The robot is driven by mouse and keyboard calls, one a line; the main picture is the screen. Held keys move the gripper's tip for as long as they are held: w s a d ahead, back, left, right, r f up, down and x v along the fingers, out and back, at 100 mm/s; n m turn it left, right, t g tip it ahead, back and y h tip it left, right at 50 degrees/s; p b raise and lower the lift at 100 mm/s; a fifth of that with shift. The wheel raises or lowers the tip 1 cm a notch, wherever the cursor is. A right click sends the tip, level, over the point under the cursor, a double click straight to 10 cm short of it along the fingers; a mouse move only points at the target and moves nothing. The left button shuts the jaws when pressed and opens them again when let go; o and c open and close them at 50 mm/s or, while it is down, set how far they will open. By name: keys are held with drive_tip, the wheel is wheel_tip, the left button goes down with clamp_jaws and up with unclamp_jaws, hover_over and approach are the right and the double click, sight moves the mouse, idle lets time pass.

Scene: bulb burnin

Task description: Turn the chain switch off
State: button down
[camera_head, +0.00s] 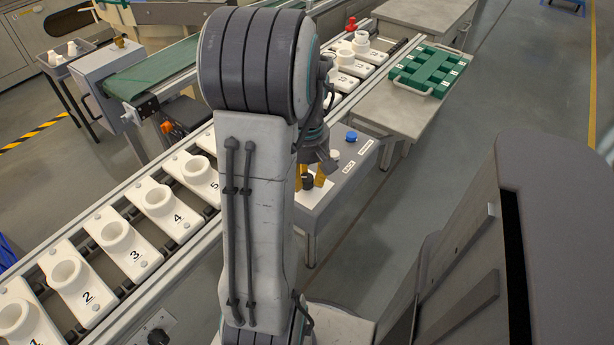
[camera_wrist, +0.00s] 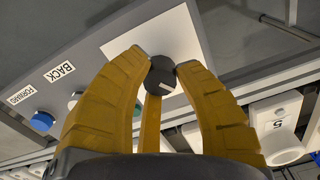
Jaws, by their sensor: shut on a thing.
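The chain switch looks to be a dark round knob (camera_wrist: 161,78) with a small white mark, on a white plate (camera_wrist: 178,40) of a grey control box. No label for it is readable. My gripper (camera_wrist: 164,66) has its yellow fingers closed around this knob in the wrist view, with fingertips against its sides. In the head view my gripper (camera_head: 316,182) is low over the control box (camera_head: 335,187), partly hidden behind my arm. The knob (camera_head: 308,183) shows there as a small dark spot between the yellow fingers.
A blue button (camera_head: 351,136) and a white one (camera_head: 334,154) sit beside BACK and FORWARD labels on the box. The conveyor with numbered white sockets (camera_head: 130,249) runs behind. Another dark knob (camera_head: 158,337) is at the near edge. A green tray (camera_head: 428,69) lies on a bench.

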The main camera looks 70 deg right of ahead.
drive_tip(key=c, duration=0.9)
unclamp_jaws()
drive_tip(key=shift+w, duration=0.1)
drive_tip(key=shift+o, duration=0.2)
wheel_tip(320, 180, up, 12)
idle(0.4)
